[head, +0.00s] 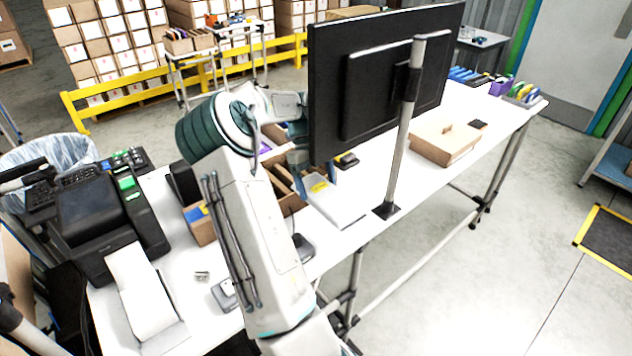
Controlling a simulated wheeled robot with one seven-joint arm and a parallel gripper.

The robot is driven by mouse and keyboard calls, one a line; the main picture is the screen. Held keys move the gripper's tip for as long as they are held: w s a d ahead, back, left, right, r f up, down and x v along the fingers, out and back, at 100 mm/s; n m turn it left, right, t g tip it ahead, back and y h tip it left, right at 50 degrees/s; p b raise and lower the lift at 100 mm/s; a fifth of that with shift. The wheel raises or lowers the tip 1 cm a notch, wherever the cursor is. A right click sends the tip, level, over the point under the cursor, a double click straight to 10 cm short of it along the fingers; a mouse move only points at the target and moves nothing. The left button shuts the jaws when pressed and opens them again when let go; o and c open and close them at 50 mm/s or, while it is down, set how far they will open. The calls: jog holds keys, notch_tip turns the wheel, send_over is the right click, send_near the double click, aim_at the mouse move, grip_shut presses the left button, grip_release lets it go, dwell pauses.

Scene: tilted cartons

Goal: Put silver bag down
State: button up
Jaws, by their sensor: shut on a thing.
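My gripper (300,161) points down over the white table, beside the left edge of the black monitor. It is shut, and my arm and the monitor partly hide it. A pale, silver-white flat packet (338,207) with a yellow patch near its upper end is just below and to the right of my gripper. It looks like the silver bag. I cannot tell whether it hangs from the fingers or rests on the table, since the contact is hidden.
An open brown carton (291,204) with dividers is close to my gripper. The monitor (385,85) and its pole (407,130) stand just right. A cardboard box (445,143) lies farther right. A black printer (95,222) is at the left. The right table middle has free room.

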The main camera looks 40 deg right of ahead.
jog(key=shift+f+b, duration=0.3)
jog(key=shift+f, duration=0.3)
jog(key=o, duration=1)
jog(key=shift+c, duration=0.2)
jog(key=a+v, duration=0.1)
jog(key=v, duration=1.1)
jog(key=s+a+r+n+t, duration=0.2)
jog(key=a+r+n+t, duration=0.15)
jog(key=a+n, duration=0.6)
jog(key=s+a+n+t, duration=0.1)
jog(key=s+a+n, duration=0.4)
jog(key=a+n, duration=0.3)
jog(key=s+a+f+n+t, duration=0.1)
jog(key=s+a+n+t, duration=0.1)
jog(key=s+a+n, duration=0.4)
jog(key=s+a+f+n+t, duration=0.1)
jog(key=s+a+n, duration=0.4)
jog(key=a+n, duration=0.7)
jog(key=shift+s+a+n+h, duration=0.25)
jog(key=shift+n+h, duration=0.05)
jog(key=shift+n, duration=0.65)
